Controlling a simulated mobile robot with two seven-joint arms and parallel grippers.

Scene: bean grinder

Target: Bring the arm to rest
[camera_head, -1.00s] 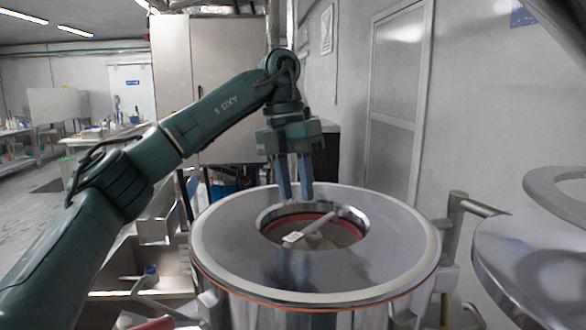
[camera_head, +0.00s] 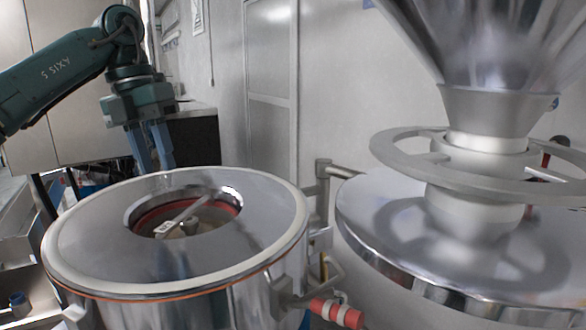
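My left arm (camera_head: 60,82) reaches in from the left in the head view. Its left gripper (camera_head: 153,166) hangs with its two blue-grey fingers pointing down and a narrow gap between them. It is open and holds nothing that I can see. It is above the far left side of the round metal drum (camera_head: 262,222), close to the rim of the central opening. Inside the red-edged opening (camera_head: 158,213) a pale bar-like part (camera_head: 182,216) lies slantwise. My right arm and gripper are not in view.
A large metal hopper (camera_head: 484,110) with a ring stands on a wide round metal lid (camera_head: 385,232) at the right. A red-and-white handle (camera_head: 336,313) sticks out at the drum's lower right. A pale door (camera_head: 270,95) and wall are behind.

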